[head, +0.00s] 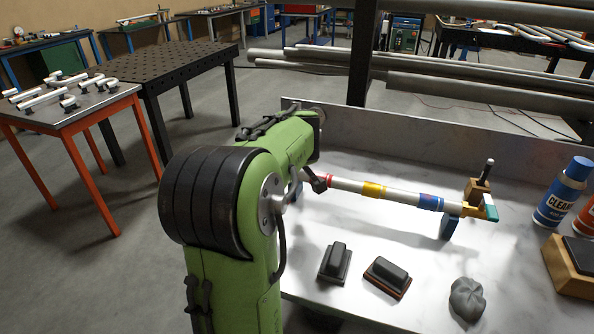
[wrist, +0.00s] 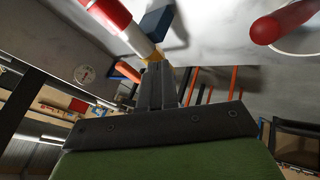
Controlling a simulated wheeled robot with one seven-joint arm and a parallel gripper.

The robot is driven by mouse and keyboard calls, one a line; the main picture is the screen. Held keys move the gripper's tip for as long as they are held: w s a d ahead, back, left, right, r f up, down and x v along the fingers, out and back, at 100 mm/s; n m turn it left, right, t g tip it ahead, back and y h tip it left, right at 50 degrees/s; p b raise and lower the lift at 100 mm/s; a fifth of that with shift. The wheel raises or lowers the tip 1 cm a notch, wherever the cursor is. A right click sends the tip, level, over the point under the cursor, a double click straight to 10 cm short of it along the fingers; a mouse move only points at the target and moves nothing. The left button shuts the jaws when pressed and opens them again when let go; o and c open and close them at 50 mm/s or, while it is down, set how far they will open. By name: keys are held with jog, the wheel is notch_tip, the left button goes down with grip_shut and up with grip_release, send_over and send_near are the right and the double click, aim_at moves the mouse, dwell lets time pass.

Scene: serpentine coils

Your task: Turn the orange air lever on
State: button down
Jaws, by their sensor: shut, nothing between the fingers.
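A small orange piece (head: 470,196) shows at the right end of the white tube (head: 400,196) in the head view, beside a teal tip (head: 491,213). I cannot tell for sure that it is the air lever, or how it is turned. My gripper (wrist: 158,70) is shut and empty in the wrist view. A yellow-orange bit shows right behind its fingertips, mostly hidden by them; whether they touch it is unclear. A red and white tube end (wrist: 118,22) runs close by at the upper left.
Two dark blocks (head: 334,262) (head: 387,277) and a grey lump (head: 468,299) lie on the pale bench (head: 420,265). A blue spray can (head: 563,192) stands at the right. A low wall (head: 420,143) runs along the back.

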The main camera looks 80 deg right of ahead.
jog(key=s+d+p+v, duration=0.1)
jog(key=p+v, duration=0.1)
jog(key=v, duration=0.7)
jog(key=shift+s+a+r, duration=0.15)
jog(key=shift+r, duration=0.15)
